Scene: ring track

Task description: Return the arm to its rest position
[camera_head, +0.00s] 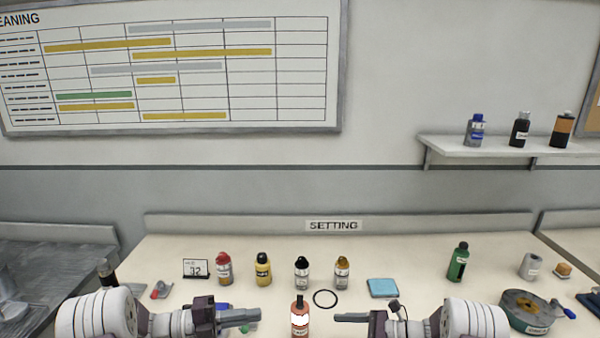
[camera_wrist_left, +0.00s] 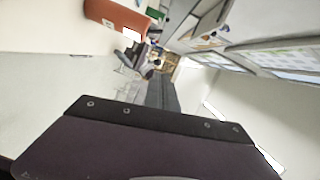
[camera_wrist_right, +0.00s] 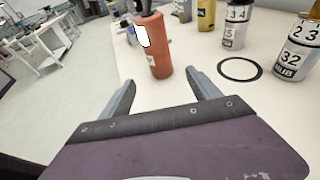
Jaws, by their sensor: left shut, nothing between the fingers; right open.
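My left gripper (camera_head: 258,315) comes in from the left at the front of the bench, its fingers pointing right. Its fingers are shut with nothing between them, as the left wrist view (camera_wrist_left: 160,82) also shows. My right gripper (camera_head: 338,317) points left from the other side. In the right wrist view its fingers (camera_wrist_right: 160,80) are spread apart and empty. An orange-red bottle (camera_head: 299,321) stands upright between the two grippers, apart from both; it also shows in the right wrist view (camera_wrist_right: 156,48).
On the bench stand several bottles, including a red-capped one (camera_head: 223,268) and a green one (camera_head: 458,263). A black ring (camera_head: 325,291) lies flat beside a blue pad (camera_head: 382,288). A round green tin (camera_head: 527,311) is at the right. A shelf (camera_head: 490,147) hangs above.

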